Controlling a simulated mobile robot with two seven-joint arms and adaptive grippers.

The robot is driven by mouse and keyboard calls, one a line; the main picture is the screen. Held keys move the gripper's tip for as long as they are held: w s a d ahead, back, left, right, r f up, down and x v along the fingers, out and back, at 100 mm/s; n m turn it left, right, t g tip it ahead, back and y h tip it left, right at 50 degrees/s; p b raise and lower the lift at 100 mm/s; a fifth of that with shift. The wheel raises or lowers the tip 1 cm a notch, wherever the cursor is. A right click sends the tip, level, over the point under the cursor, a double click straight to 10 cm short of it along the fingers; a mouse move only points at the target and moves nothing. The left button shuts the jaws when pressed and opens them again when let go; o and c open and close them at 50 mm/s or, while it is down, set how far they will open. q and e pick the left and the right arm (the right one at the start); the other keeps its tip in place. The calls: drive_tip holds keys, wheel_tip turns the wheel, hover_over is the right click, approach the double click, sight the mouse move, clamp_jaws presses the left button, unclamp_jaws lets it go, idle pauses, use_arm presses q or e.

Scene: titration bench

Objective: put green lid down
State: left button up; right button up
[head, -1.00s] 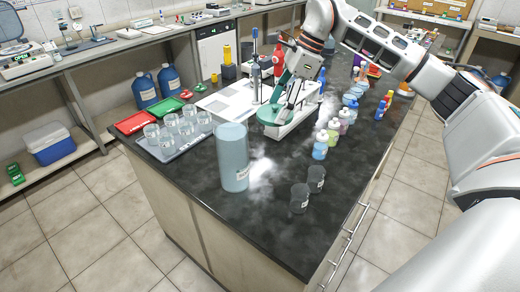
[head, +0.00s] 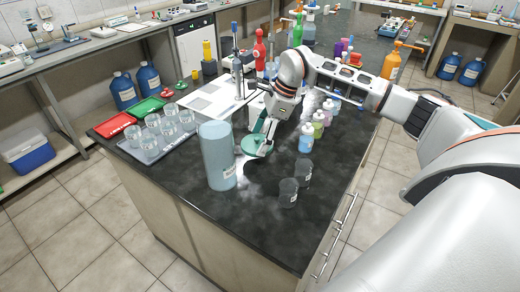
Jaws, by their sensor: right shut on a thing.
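The green lid (head: 253,146) is a flat round disc just right of the tall clear bluish cylinder (head: 215,170). My right gripper (head: 262,147) is shut on the lid from above and partly covers it. The lid is at or just above the dark bench top; I cannot tell whether it touches. My left gripper is not in view.
Two dark-tinted beakers (head: 288,192) stand in front. Several colour-capped bottles (head: 306,138) line the right. A tray of glass beakers (head: 150,148), a red tray (head: 115,124) and a green tray (head: 149,106) lie left. The front bench top (head: 245,215) is bare.

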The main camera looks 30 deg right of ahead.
drive_tip(key=shift+f, duration=2.4)
drive_tip(key=shift+f, duration=0.15)
drive_tip(key=o, duration=0.9)
drive_tip(key=shift+o, duration=0.2)
drive_tip(key=v, duration=1.2)
drive_tip(key=shift+a, duration=0.1)
